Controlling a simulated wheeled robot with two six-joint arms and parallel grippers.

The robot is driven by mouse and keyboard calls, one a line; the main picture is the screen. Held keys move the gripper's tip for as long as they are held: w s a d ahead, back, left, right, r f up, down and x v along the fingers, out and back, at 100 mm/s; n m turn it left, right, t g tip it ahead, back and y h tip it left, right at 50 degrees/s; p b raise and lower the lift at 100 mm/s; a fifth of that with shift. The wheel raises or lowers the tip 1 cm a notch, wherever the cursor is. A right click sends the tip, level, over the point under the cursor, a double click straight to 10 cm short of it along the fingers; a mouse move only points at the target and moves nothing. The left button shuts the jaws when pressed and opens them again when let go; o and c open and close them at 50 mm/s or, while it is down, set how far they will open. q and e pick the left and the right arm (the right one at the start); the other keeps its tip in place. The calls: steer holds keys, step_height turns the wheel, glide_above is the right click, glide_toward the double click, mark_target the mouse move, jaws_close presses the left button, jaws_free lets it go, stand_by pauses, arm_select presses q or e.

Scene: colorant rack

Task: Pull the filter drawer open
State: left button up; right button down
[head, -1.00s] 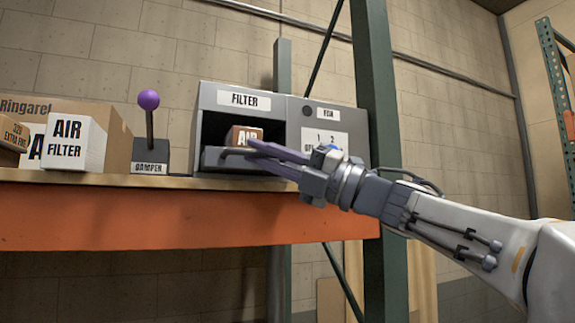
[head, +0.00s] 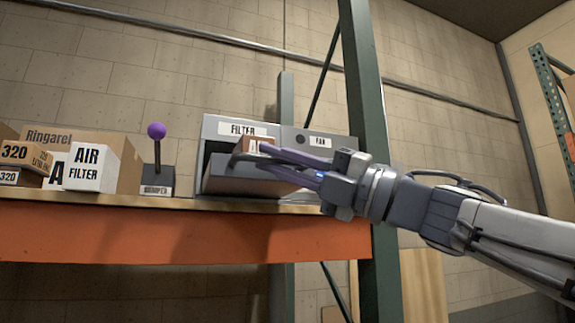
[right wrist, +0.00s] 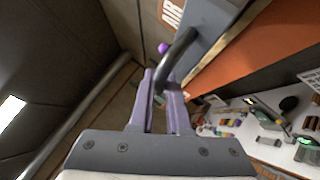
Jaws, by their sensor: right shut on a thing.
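The grey filter housing (head: 228,126) stands on the shelf with a "FILTER" label on its top front. Its drawer (head: 232,183) sticks out from the opening toward me, and a brown box (head: 252,146) sits in it. My right gripper (head: 246,158) is shut on the drawer's dark handle. In the right wrist view the dark curved handle (right wrist: 178,55) passes between the purple fingers (right wrist: 160,92). The gripper hides part of the drawer's right side and the fan panel. My left gripper is not in view.
A damper lever with a purple knob (head: 157,131) stands left of the housing. White and brown air filter boxes (head: 92,168) are further left. A green upright post (head: 366,130) rises right of the housing, behind my right arm. The orange shelf beam (head: 150,236) runs below.

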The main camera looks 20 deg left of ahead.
steer(key=c, duration=1.2)
jaws_free()
steer(key=shift+o, duration=0.2)
steer(key=b+v, duration=0.5)
steer(key=v, duration=0.5)
steer(key=shift+d, duration=0.2)
steer(key=shift+w+f, duration=0.1)
